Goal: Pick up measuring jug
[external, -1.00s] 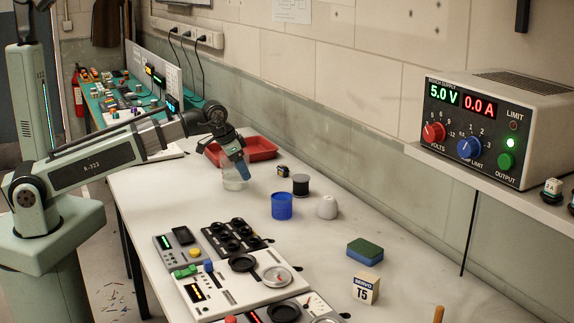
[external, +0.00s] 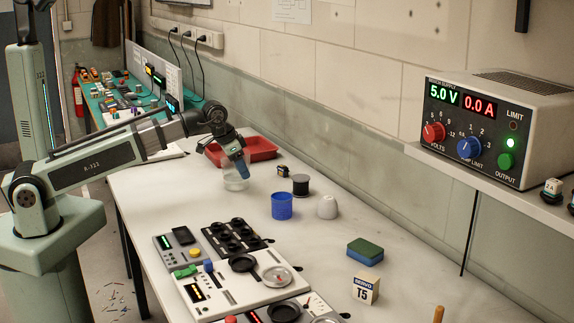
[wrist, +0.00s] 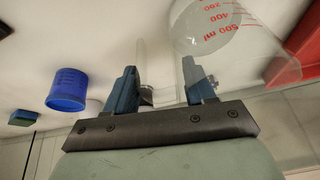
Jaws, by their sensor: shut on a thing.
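The measuring jug (external: 234,183) is a clear, see-through vessel near the far part of the bench, just in front of the red tray. In the wrist view its clear wall with red scale marks (wrist: 212,30) fills the top right. My gripper (external: 243,174) points down at the jug's rim. In the wrist view the blue fingers (wrist: 160,85) stand apart, with clear jug material between them, and are shut on the jug. The exact grip point is hard to make out through the clear material. The jug looks upright, at or close to the bench top.
A red tray (external: 264,146) lies behind the jug. A small dark block (external: 283,170), a dark spool (external: 300,185), a blue cup (external: 282,206) and a white rounded object (external: 327,207) stand to the right. Control panels (external: 235,285) occupy the near bench.

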